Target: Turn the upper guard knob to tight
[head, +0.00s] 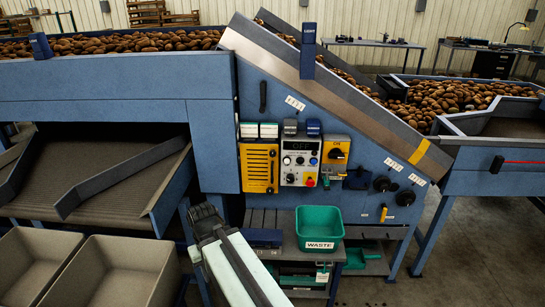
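Two round black knobs sit on the blue sloped side panel of the grader, right of the control boxes. The higher one (382,183), which looks like the upper guard knob, is left of the lower one (405,198). Small white labels lie above them, too small to read, so I cannot tell either knob's setting. My gripper (204,216) is low in front of the machine, well to the left of both knobs and touching neither. Its fingers are dark and small here; I cannot tell whether they are open.
A yellow slotted box (259,168), a grey control box (300,161) and a yellow switch box (336,151) hang between my gripper and the knobs. A green waste bin (320,229) stands below on a grey bench. Beige crates (115,272) stand at lower left.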

